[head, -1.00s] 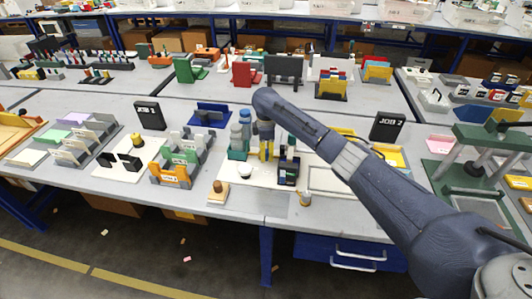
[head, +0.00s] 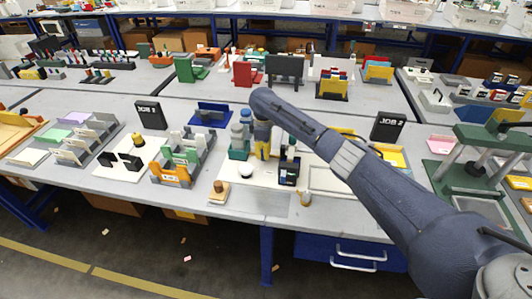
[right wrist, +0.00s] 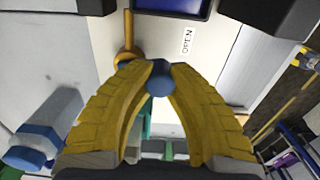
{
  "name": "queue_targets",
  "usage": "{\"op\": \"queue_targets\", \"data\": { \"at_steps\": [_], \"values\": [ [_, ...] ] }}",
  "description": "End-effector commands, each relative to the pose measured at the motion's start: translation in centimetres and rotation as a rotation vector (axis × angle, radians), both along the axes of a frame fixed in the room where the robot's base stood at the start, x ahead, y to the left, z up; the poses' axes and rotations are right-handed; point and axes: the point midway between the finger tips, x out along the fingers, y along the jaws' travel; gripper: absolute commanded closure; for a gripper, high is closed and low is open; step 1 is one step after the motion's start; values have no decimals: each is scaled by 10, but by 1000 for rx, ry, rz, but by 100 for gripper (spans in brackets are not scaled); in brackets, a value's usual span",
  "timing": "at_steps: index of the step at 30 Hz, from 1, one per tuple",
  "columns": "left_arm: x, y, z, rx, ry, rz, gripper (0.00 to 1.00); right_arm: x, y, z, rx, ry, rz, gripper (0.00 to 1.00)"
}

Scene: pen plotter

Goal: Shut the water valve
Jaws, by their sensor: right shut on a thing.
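My right gripper (head: 263,152) has its yellow fingers pointing down over the white board in the middle of the table. In the right wrist view its fingertips are shut on a round blue knob (right wrist: 159,84), which I take to be the end of the water valve's handle. The rest of the valve is largely hidden by the fingers. My left gripper is not in view.
A dark device (head: 288,172) with a blue screen stands just right of my gripper. An orange-brown rod with a ring (right wrist: 128,50) is near the fingers. A white round thing (head: 245,171) sits in front.

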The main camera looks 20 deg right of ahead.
Motion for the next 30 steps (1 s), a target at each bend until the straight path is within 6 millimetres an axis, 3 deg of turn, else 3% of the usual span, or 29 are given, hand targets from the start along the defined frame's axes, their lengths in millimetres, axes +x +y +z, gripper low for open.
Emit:
{"op": "queue_targets", "data": {
  "at_steps": [18,30],
  "values": [
    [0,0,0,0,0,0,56,15,22,2,1,-3,-582,100],
    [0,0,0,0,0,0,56,26,28,2,3,-2,-869,100]
  ]
}}
